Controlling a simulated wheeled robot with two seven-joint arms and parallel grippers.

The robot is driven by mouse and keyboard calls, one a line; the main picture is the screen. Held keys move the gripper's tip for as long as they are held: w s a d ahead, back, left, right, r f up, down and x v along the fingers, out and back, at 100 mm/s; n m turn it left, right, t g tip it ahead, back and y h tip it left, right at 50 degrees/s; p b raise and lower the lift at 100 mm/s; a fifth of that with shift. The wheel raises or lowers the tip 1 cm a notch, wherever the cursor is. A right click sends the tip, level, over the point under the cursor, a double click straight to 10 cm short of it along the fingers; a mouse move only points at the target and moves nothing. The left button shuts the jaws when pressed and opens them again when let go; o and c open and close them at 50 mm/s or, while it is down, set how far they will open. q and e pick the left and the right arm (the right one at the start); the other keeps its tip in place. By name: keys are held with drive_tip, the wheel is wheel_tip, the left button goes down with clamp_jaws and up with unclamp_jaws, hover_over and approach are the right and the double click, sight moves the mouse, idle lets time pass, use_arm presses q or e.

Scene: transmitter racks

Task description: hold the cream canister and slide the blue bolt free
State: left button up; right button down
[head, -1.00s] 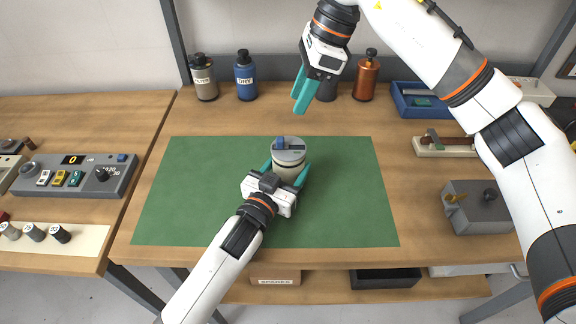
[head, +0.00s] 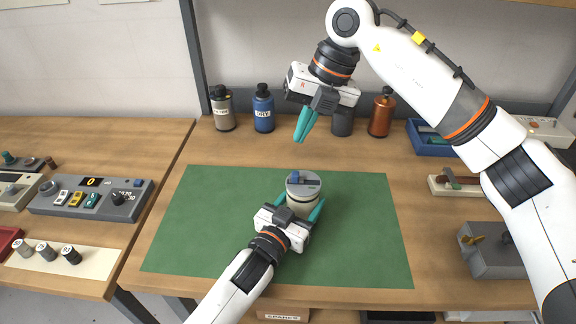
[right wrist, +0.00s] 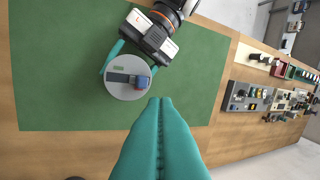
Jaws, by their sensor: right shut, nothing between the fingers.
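The cream canister (head: 302,198) stands upright on the green mat (head: 210,220), with a grey round lid (head: 306,189). The blue bolt (head: 295,178) sits on the lid at the left end of a dark slot; in the right wrist view the bolt (right wrist: 142,82) is at the slot's right end. My left gripper (head: 300,207) is shut on the canister's body, a teal finger on each side. My right gripper (head: 300,140) is shut and empty above and behind the canister, apart from the bolt. Its fingertips (right wrist: 160,101) show in the right wrist view.
A grey bottle (head: 222,112), a blue bottle (head: 263,112), a dark container (head: 342,123) and a copper bottle (head: 381,116) stand along the back. A blue tray (head: 432,145) and grey box (head: 490,258) are at right. The mat around the canister is clear.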

sight(295, 177)
drive_tip(key=a+m, duration=0.1)
drive_tip(key=m, duration=0.5)
drive_tip(key=a+m, duration=0.1)
drive_tip(key=m, duration=0.6)
drive_tip(key=a+m, duration=0.1)
drive_tip(key=m, duration=0.6)
drive_tip(key=shift+s+a+r, duration=0.15)
drive_tip(key=shift+s+a, duration=0.05)
drive_tip(key=f, duration=0.9)
drive_tip(key=shift+d+f, duration=0.2)
drive_tip(key=shift+d, duration=0.2)
